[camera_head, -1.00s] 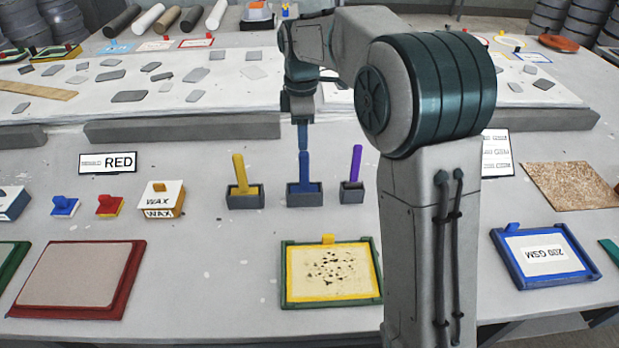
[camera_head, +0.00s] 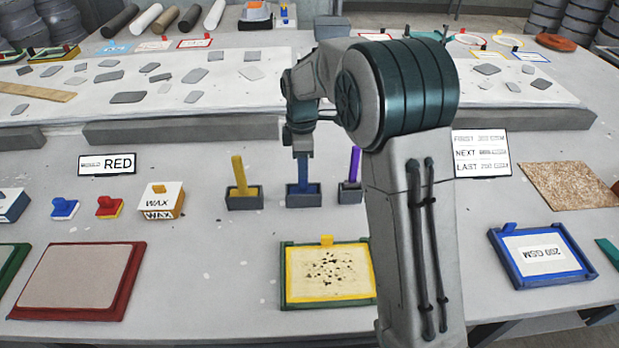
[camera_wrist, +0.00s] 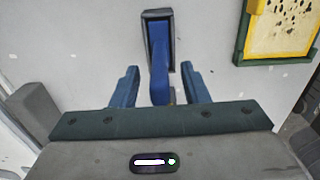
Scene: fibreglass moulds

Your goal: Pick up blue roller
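The blue roller (camera_head: 303,171) stands upright in a small dark tray (camera_head: 304,200) at the middle of the table. In the wrist view the blue roller's handle (camera_wrist: 159,50) points toward me from its tray (camera_wrist: 144,18). My gripper (camera_wrist: 160,78) has its two blue fingers apart, one on each side of the handle, with gaps showing. In the head view my gripper (camera_head: 303,152) is right above the roller, pointing down, and its fingers are hard to make out against the blue handle.
A yellow roller (camera_head: 239,175) stands in a tray to the left. A purple roller (camera_head: 355,163) stands close on the right, partly hidden by my arm. A yellow-framed mould (camera_head: 328,273) lies in front. A raised grey edge (camera_head: 200,130) runs behind.

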